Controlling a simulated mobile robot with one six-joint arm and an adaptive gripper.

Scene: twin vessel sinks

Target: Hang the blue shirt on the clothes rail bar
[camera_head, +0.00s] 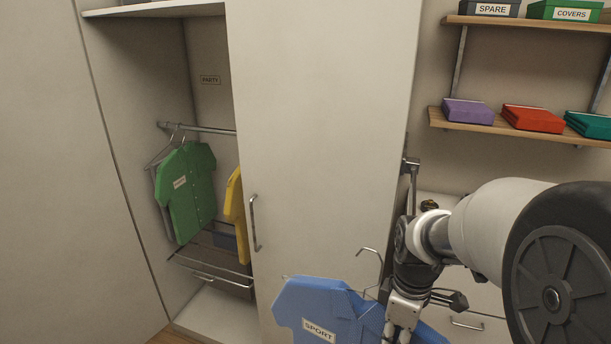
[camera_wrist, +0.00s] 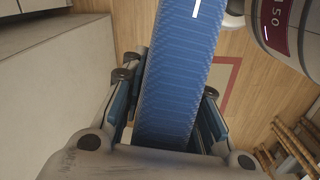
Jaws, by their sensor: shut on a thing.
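The blue shirt (camera_head: 318,306) with a SPORT label is at the bottom of the head view, on a hanger (camera_head: 370,262) whose wire hook sticks up. My gripper (camera_head: 402,312) is shut on the blue shirt, which also fills the middle of the wrist view (camera_wrist: 180,75) between the fingers (camera_wrist: 165,125). The clothes rail bar (camera_head: 212,130) is inside the open left part of the wardrobe, well to the left of and above my gripper. A green shirt (camera_head: 186,195) and a partly hidden yellow shirt (camera_head: 234,215) hang there. The bar's right part is hidden behind the door.
A white sliding door (camera_head: 325,130) with a handle (camera_head: 254,222) stands between my gripper and the rail's hidden part. A wire basket (camera_head: 212,270) is below the shirts. Wall shelves (camera_head: 520,129) with boxes are at right. A white drawer unit (camera_head: 480,322) is behind my arm.

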